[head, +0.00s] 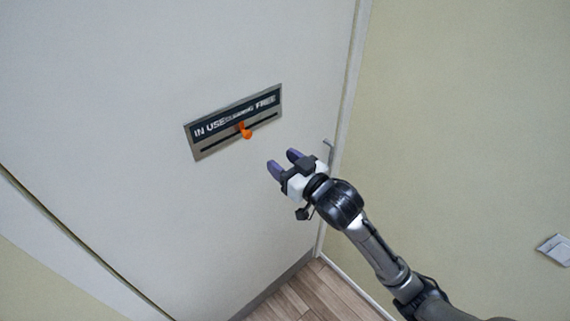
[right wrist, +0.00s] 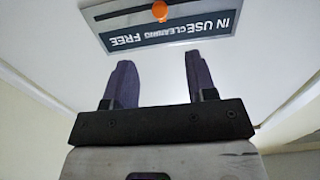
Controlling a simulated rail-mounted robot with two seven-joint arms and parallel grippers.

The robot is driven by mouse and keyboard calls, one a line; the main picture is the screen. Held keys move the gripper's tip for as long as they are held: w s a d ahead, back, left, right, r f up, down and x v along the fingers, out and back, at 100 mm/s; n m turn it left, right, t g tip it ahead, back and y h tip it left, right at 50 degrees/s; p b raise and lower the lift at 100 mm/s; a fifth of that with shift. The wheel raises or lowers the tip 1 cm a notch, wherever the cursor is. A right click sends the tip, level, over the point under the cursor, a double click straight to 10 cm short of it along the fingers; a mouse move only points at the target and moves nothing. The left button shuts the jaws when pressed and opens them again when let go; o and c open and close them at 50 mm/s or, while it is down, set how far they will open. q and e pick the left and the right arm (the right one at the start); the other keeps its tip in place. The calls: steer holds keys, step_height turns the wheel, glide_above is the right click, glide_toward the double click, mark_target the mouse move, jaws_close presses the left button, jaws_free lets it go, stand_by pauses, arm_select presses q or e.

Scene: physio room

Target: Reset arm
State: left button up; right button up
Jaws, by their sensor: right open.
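My right gripper (head: 283,163) is open and empty, a short way below and right of the door sign (head: 198,152) in the head view. Its two purple fingers point toward the door, and they also show in the right wrist view (right wrist: 157,80). The sign is a metal plate reading IN USE, CLEANING and FREE, with a slot below the words. An orange slider knob (head: 246,131) sits near the middle of the slot, below CLEANING. The knob (right wrist: 159,10) also shows beyond the fingers, apart from them. My left gripper is not in view.
The sign is on a pale door (head: 130,100). A door handle (head: 328,150) is just behind my right gripper, at the door's right edge. A light switch (head: 555,249) is on the yellowish wall at the right. The wooden floor (head: 305,295) is clear.

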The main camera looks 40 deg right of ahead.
stand_by(0.6)
steer(key=s+a+f+g+p, duration=0.2)
steer(key=s+a+f+g, duration=0.1)
steer(key=s+f, duration=0.4)
steer(key=s+a+f+n+g+p, duration=0.1)
steer(key=s+a+f+g+p, duration=0.2)
steer(key=s, duration=1)
steer(key=s+a+f+g+p, duration=0.3)
steer(key=s+a+f+g, duration=0.2)
steer(key=s+f+g, duration=0.3)
step_height(320, 180, down, 4)
steer(key=s, duration=0.3)
steer(key=shift+r+n, duration=0.15)
steer(key=shift+n, duration=0.25)
